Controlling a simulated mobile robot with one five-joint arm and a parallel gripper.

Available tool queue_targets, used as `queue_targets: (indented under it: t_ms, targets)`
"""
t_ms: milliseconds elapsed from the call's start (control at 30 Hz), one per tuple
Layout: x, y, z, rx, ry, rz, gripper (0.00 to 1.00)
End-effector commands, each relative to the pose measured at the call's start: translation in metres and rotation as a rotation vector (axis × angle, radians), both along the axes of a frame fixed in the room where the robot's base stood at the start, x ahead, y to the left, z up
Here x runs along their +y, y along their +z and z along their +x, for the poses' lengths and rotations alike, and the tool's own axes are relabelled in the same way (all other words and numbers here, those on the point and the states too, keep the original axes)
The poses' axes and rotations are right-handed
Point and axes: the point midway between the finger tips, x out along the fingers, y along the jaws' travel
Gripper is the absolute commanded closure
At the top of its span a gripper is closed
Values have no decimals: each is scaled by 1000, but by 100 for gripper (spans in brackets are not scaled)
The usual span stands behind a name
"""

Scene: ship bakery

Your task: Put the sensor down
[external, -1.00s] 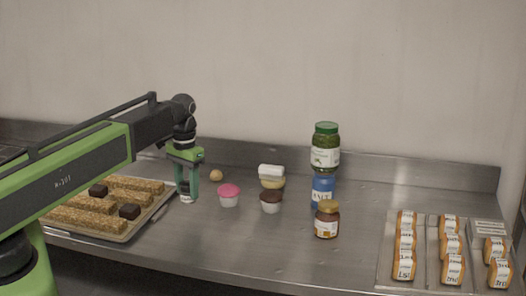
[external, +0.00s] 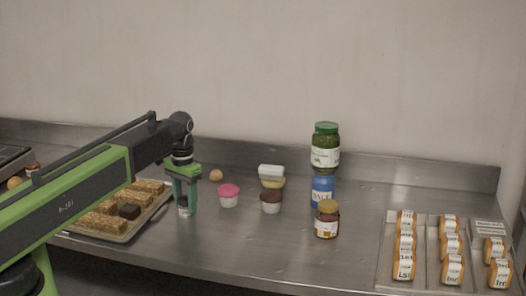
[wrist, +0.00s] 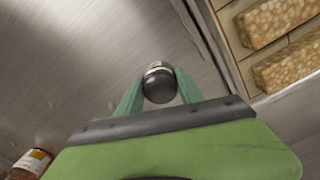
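The sensor (wrist: 160,84) is a small cylinder with a dark domed top and a silver band in the wrist view. My gripper (wrist: 158,92) has its green fingers on both sides of it and looks shut on it. In the external view the sensor (external: 184,210) shows as a short pale and dark piece at the fingertips of my gripper (external: 184,200). It is upright, at or very near the steel counter (external: 230,245); I cannot tell if it touches. Its lower part is hidden in the wrist view.
A tray (external: 137,227) of oat bars and dark cubes lies close at the left. A pink cupcake (external: 229,195), stacked cupcakes (external: 271,196), and jars (external: 326,222) stand to the right. A tray of labelled rolls (external: 420,225) is far right. The front counter is clear.

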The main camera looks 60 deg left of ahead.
Motion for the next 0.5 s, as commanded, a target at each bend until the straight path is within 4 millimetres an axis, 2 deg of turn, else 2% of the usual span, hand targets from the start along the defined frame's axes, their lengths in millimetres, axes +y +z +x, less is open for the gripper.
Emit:
queue_targets:
  t_ms: [33,133,500]
  targets:
    - [0,0,0,0,0,0,50]
    - [0,0,0,0,0,0,37]
    - [0,3,0,0,0,0,36]
